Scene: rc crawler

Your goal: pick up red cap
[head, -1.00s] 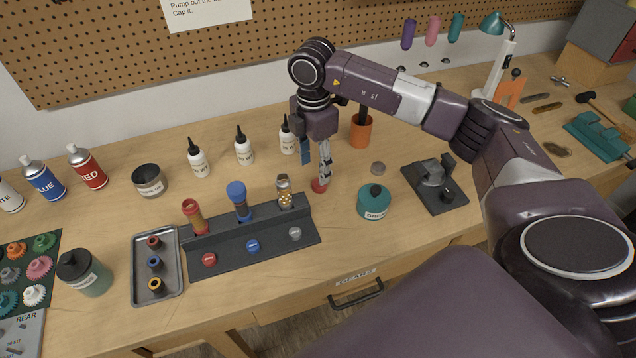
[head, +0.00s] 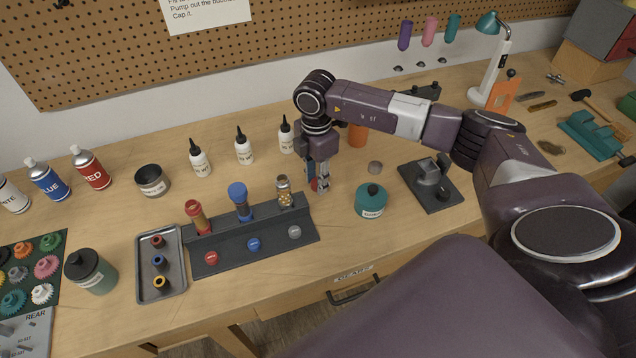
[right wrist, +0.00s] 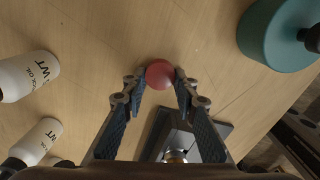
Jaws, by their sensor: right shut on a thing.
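The red cap (right wrist: 160,74) is a small round piece between the fingertips of my right gripper (right wrist: 161,77) in the right wrist view. The fingers touch it from both sides, so the gripper is shut on it. In the head view my right gripper (head: 318,184) points down at the bench, right of the dark rack (head: 270,236), and its fingers hide most of the cap. I cannot tell whether the cap is still touching the bench. My left gripper is not in view.
The dark rack holds a red, a blue and a clear shock tube. White oil bottles (head: 244,152) stand behind it. A teal jar (head: 370,201) and a black stand (head: 432,186) are to the right. A tray (head: 161,263) with small rings lies to the left.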

